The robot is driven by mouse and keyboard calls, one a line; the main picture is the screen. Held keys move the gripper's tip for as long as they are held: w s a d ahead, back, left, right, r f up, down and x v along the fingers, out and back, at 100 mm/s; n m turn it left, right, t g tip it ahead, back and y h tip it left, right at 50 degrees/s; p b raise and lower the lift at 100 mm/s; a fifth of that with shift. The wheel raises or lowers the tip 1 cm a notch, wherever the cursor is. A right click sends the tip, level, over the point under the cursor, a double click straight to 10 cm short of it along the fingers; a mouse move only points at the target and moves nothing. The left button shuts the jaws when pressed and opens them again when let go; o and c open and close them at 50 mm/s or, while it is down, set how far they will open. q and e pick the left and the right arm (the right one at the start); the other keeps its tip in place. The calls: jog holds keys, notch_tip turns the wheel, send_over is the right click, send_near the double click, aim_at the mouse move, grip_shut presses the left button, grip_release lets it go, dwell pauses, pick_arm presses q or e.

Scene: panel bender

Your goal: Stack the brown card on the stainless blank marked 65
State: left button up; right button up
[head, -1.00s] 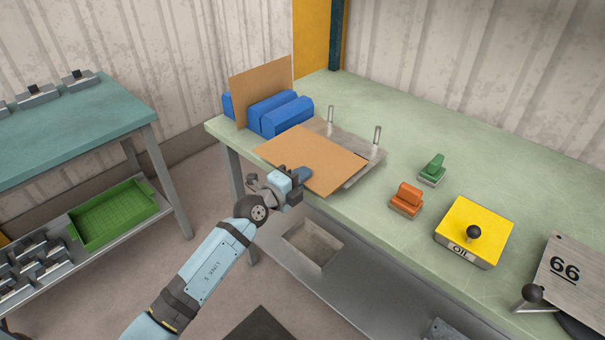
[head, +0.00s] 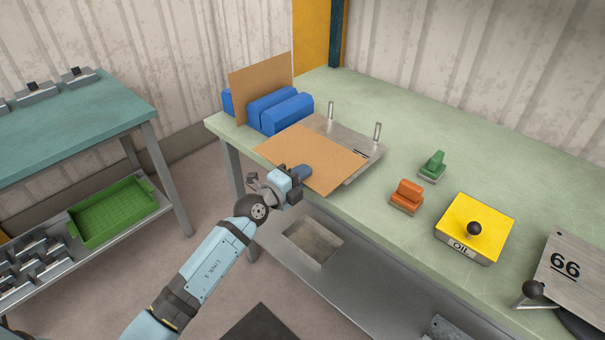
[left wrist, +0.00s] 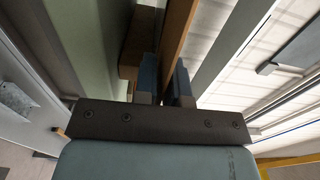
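The brown card (head: 312,158) lies nearly level over part of the stainless blank (head: 372,152) at the left end of the bench. Only part of a dark mark shows on the blank beside the card, so I cannot read its number. My left gripper (head: 302,173) is at the card's near edge. In the left wrist view, its two fingers (left wrist: 166,75) are on either side of the card (left wrist: 178,35), which fills the narrow gap. I cannot tell if the card touches the blank. My right gripper is not in view.
Two metal pins (head: 376,132) stand at the blank's back edge. Blue blocks (head: 280,108) and an upright brown board (head: 260,83) are behind. Green (head: 432,166) and orange (head: 407,196) pieces and a yellow OIL box (head: 474,226) stand right. A plate marked 66 (head: 572,265) is far right.

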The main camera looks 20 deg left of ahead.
pick_arm(q)
jog(key=o, duration=0.3)
jog(key=shift+s, duration=0.15)
jog(key=v, duration=1.3)
jog(key=shift+s, duration=0.3)
jog(key=shift+a, duration=0.1)
